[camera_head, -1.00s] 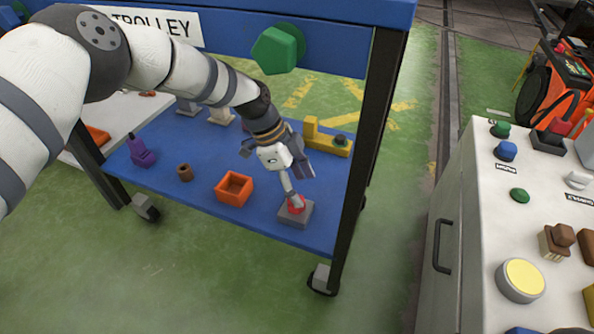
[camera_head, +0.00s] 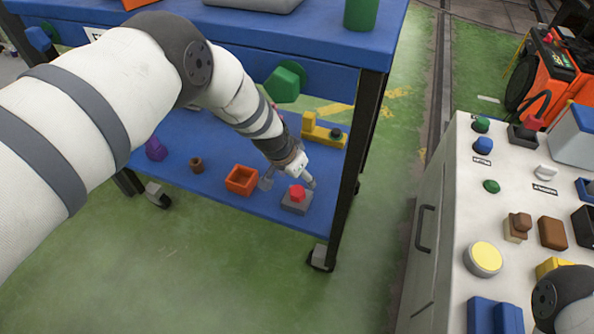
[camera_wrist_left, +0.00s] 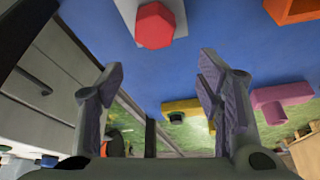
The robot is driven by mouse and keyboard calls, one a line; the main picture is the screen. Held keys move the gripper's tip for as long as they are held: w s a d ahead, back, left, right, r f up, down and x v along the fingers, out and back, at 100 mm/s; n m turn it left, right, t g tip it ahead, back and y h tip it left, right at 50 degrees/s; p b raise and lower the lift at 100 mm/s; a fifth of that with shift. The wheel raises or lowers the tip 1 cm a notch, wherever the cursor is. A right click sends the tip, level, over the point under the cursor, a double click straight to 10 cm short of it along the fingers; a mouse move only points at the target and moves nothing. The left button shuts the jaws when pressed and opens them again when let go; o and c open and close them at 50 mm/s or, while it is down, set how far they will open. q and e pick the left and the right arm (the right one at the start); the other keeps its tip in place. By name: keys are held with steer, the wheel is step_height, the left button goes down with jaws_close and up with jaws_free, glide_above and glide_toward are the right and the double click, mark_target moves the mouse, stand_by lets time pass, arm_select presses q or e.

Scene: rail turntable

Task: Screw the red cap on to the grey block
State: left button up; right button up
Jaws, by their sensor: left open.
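The red cap (camera_head: 297,191) sits on the grey block (camera_head: 294,208) on the blue lower shelf of the trolley, near its front right corner. In the left wrist view the red cap (camera_wrist_left: 154,25) shows its hexagonal top, with part of the grey block (camera_wrist_left: 180,12) around it. My left gripper (camera_head: 289,182) is open and empty, just behind and above the cap, fingers spread to either side. In the wrist view its fingertips (camera_wrist_left: 160,68) are clear of the cap. I cannot tell how far the cap is threaded. My right gripper is out of view.
An orange open box (camera_head: 242,180) stands left of the block, with a brown cup (camera_head: 197,165) beyond it. A yellow part (camera_head: 322,135) lies behind. The trolley's dark post (camera_head: 346,165) is close on the right. A control cabinet (camera_head: 430,205) stands farther right.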

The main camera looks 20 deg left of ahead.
arm_select(q)
steer(key=shift+f+m+b, duration=0.2)
steer(key=shift+m+b, duration=0.15)
steer(key=shift+m, duration=0.25)
steer(key=shift+m+h, duration=0.4)
steer(key=shift+m, duration=0.1)
steer(key=shift+d+r, duration=0.1)
steer(key=shift+r, duration=0.05)
